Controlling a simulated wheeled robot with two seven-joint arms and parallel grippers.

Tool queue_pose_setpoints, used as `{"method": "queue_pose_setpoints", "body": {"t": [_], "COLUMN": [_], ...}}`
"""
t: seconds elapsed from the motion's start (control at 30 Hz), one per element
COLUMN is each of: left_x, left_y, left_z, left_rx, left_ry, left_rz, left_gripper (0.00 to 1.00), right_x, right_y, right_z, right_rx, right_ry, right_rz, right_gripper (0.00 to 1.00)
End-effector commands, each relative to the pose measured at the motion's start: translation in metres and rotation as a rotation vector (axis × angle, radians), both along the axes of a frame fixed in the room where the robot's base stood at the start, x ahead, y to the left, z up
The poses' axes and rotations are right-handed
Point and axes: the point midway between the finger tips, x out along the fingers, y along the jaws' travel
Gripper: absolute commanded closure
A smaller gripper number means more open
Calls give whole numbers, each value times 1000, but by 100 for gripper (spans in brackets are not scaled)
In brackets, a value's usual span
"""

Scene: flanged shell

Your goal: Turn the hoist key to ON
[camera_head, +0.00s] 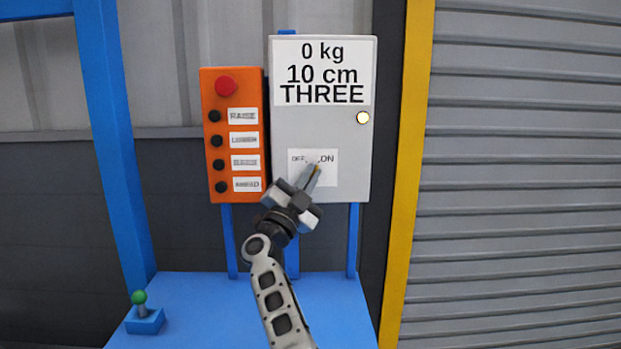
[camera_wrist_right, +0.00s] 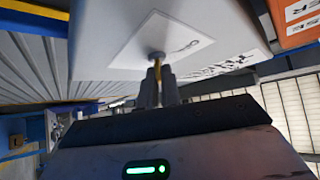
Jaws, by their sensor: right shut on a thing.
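The hoist key (camera_wrist_right: 157,70) shows in the right wrist view as a thin yellowish piece at a round switch on a white label (camera_wrist_right: 188,40). My right gripper (camera_head: 313,170) is shut on the key, and its fingers also show in the right wrist view (camera_wrist_right: 158,88). In the head view the label (camera_head: 327,178) reads OFF at left and ON at right, low on the grey box (camera_head: 284,130). The fingers hide most of the switch there, so I cannot tell which mark the key points to. My left gripper is not in view.
A display above reads 0 kg, 10 cm, THREE (camera_head: 321,72). A small pale yellow lamp (camera_head: 362,117) is beneath it. An orange button panel (camera_head: 233,80) with a red button (camera_head: 226,86) is just left. A green-knobbed lever (camera_head: 139,297) stands on the blue table (camera_head: 200,310).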

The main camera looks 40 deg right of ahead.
Motion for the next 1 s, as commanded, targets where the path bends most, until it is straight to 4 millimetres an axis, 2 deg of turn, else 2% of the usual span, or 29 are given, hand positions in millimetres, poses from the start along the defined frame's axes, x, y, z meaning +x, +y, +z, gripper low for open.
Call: {"method": "queue_pose_setpoints", "body": {"t": [0.67,0.77,1.0], "left_x": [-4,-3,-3], "left_y": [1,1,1], "left_z": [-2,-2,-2], "left_rx": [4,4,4], "left_ry": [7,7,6], "left_rz": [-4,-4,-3], "left_gripper": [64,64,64], "right_x": [1,1,0], "right_y": [0,0,0], "right_z": [1,1,1], "right_rx": [49,49,49], "right_ry": [-41,-41,-41], "right_rz": [1,1,0], "right_gripper": [100,73,73]}}
